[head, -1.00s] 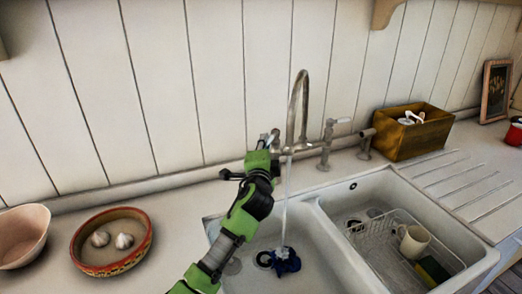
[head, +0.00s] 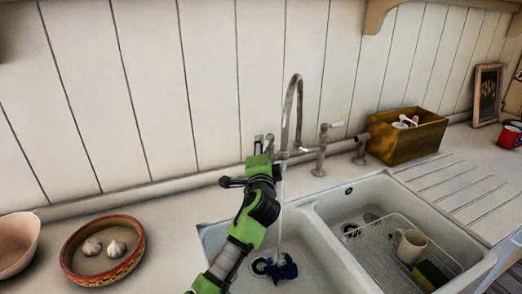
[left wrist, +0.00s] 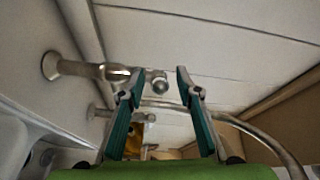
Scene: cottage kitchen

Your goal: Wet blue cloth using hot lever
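The blue cloth (head: 279,267) lies crumpled by the drain in the left basin of the white sink (head: 330,222). A stream of water (head: 281,205) runs from the tall metal tap (head: 291,105) down onto it. My left gripper (head: 264,146) is at the tap's left side, where the lever is mostly hidden behind it. In the left wrist view my left gripper (left wrist: 157,92) has its fingers apart, with a round metal knob (left wrist: 159,82) showing between them; contact is unclear. The right lever (head: 331,126) has a white handle. My right gripper is not in view.
The right basin holds a wire rack (head: 385,262) with a mug (head: 410,246) and a sponge (head: 431,274). A wooden box (head: 407,137) stands behind the drainboard. A bowl of garlic (head: 102,250) and a pink bowl (head: 15,243) stand left of the sink.

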